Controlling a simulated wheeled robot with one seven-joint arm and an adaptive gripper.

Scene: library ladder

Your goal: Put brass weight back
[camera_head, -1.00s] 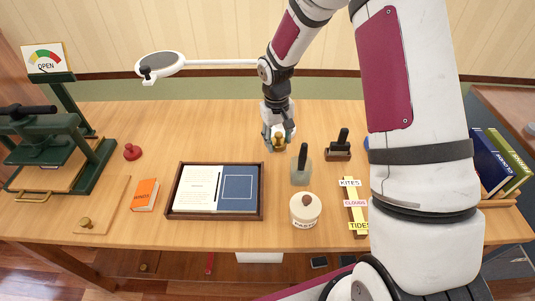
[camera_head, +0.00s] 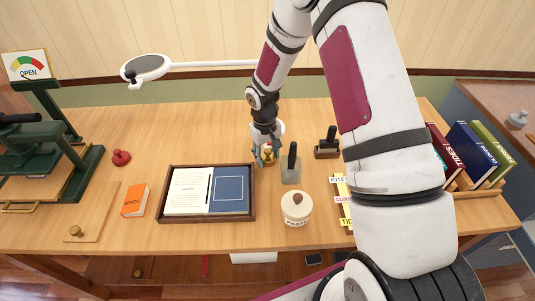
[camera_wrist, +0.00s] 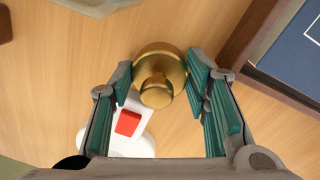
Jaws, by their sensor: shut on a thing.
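The brass weight (camera_wrist: 158,82) is a round gold-coloured piece with a knob, seen from above in the wrist view. It sits between the green-padded fingers of my gripper (camera_wrist: 160,88), which is shut on it. In the head view my gripper (camera_head: 266,152) is behind the right end of the framed tray (camera_head: 254,208), with the brass weight (camera_head: 268,158) partly hidden by the fingers. I cannot tell whether the weight touches the table.
A dark-handled stamp on a pale block (camera_head: 291,172) stands close right of my gripper. A lidded jar (camera_head: 296,209) is nearer the front. A wooden board with a brass knob (camera_head: 100,215) and an orange book (camera_head: 135,200) lie left. The table behind the tray is clear.

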